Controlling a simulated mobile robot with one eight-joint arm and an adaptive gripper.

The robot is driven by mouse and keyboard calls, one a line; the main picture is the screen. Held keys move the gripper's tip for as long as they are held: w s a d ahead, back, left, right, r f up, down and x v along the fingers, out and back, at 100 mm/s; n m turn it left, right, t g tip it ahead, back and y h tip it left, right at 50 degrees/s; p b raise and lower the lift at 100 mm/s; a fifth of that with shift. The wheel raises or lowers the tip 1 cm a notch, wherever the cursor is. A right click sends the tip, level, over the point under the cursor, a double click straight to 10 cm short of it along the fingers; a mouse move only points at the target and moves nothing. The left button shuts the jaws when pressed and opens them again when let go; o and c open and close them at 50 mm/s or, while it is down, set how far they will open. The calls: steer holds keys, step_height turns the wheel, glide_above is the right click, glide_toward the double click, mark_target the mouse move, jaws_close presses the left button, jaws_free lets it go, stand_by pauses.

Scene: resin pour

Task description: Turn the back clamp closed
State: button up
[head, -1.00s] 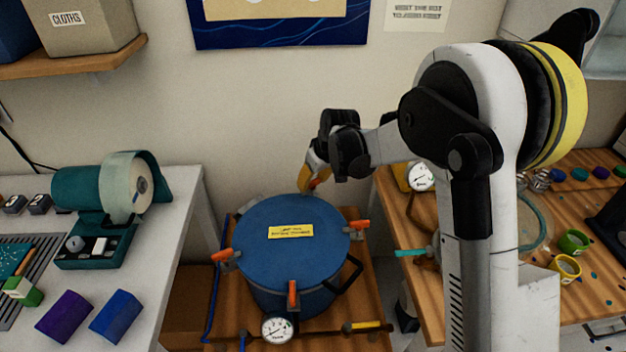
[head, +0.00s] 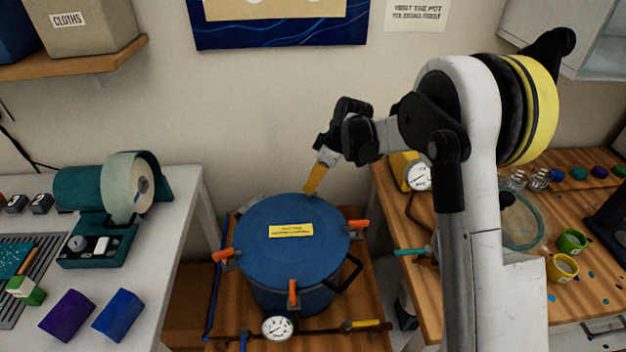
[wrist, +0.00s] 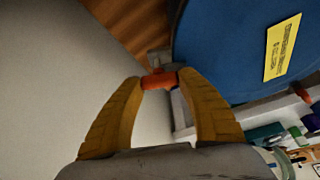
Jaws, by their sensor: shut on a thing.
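The blue pot (head: 270,250) has a lid with a yellow label (head: 291,231). My gripper (head: 309,192) reaches down to the pot's back rim, where its yellow fingers hide the back clamp in the head view. In the wrist view my gripper (wrist: 161,80) is shut on the orange handle of the back clamp (wrist: 158,80), which sits beside the lid's edge. How far the clamp is turned is hard to tell. Other orange clamps sit at the left (head: 223,254), front (head: 293,292) and right (head: 359,224) of the rim.
The pot stands on a low wooden surface (head: 365,322) between a white bench (head: 185,230) and a wooden worktop (head: 455,315). A gauge (head: 277,328) is in front of the pot. The wall is close behind it.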

stand_by(0.4)
steer(key=o, duration=1.2)
steer(key=v, duration=1.2)
